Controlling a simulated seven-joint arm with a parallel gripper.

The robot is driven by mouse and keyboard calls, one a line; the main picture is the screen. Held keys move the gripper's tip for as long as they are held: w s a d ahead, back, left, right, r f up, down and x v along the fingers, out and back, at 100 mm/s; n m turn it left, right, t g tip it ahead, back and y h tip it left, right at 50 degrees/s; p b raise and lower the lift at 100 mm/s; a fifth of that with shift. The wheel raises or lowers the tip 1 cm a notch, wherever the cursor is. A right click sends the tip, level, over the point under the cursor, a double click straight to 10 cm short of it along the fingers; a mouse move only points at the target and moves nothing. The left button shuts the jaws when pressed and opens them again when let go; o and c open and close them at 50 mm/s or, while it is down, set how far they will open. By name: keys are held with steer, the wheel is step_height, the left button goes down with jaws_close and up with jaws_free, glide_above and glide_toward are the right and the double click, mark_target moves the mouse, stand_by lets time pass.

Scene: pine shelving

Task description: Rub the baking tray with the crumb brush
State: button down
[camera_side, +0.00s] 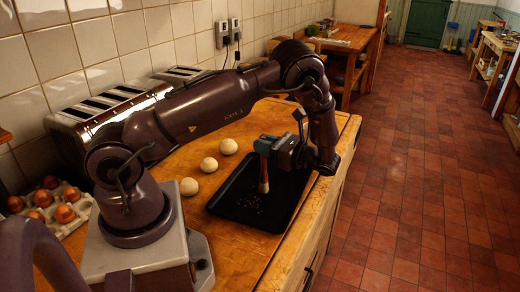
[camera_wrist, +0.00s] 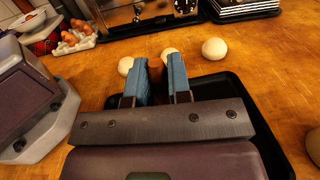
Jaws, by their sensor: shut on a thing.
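The black baking tray (camera_side: 225,204) lies on the wooden counter, with small crumbs (camera_side: 250,202) scattered on its left part. My gripper (camera_side: 266,147) is over the tray, its blue fingers shut on the crumb brush (camera_side: 263,178). The brush hangs roughly upright, pale bristles down, its tip at or just above the tray surface; I cannot tell if it touches. In the wrist view, my gripper (camera_wrist: 158,82) shows the brown top of the brush handle (camera_wrist: 156,71) between its fingers. The gripper body hides much of the tray (camera_wrist: 222,90) there.
Pale dough balls (camera_side: 209,165) sit left of the tray. An egg carton (camera_side: 75,222) with several brown eggs is at the far left. Steel toasters (camera_side: 100,108) stand against the tiled wall. The counter's front edge (camera_side: 318,207) is close to the tray's right side.

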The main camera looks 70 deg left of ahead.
steer(key=shift+w+a, duration=0.3)
steer(key=shift+a, duration=0.1)
steer(key=shift+s, duration=0.65)
steer(key=shift+s+d, duration=3.25)
steer(key=shift+d, duration=0.35)
steer(key=shift+w+a, duration=3.2)
steer(key=shift+a, duration=1.2)
step_height(320, 180, up, 8)
steer(key=shift+s, duration=0.1)
